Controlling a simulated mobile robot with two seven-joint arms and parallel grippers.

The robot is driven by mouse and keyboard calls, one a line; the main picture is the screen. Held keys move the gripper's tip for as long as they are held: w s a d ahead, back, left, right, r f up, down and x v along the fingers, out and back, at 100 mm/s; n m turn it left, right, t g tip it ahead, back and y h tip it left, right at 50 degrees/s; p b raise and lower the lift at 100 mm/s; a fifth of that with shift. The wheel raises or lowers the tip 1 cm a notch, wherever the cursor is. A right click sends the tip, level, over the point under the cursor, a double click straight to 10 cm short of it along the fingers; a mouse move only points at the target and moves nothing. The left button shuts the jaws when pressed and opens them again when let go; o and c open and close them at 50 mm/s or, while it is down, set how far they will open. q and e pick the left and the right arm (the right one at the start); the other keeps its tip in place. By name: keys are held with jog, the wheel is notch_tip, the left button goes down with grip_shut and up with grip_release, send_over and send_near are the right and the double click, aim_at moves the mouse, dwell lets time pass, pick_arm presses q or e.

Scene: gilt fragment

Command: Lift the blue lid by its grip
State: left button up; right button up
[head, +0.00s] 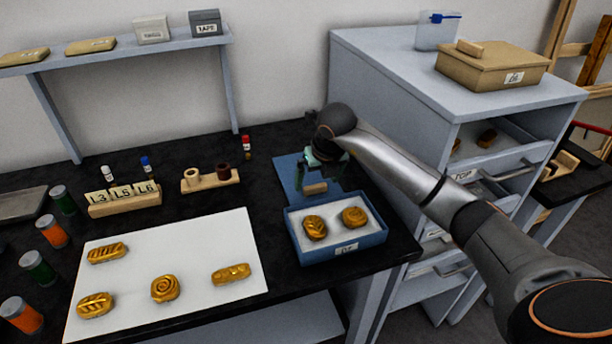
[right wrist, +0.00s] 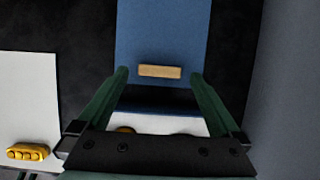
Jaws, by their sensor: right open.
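The blue lid (head: 286,174) appears to lie flat on the black table, just behind the open blue box (head: 345,245). Its grip is a small pale wooden bar (head: 315,189). In the right wrist view the lid (right wrist: 165,30) fills the upper middle and the grip (right wrist: 160,71) shows between my fingertips. My right gripper (head: 322,174) is open and empty above the lid, its fingers on either side of the grip in the wrist picture. Whether they touch it or how high they are, I cannot tell. The arm hides part of the lid's right side. My left gripper is not in view.
The blue box holds two gilt pieces on white lining. A white sheet (head: 200,251) with several gilt pieces lies to the left. A wooden holder (head: 210,181) stands left of the lid. A grey drawer cabinet (head: 385,95) rises close on the right.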

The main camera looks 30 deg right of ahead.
jog(key=shift+x, duration=1.3)
jog(key=c, duration=1.3)
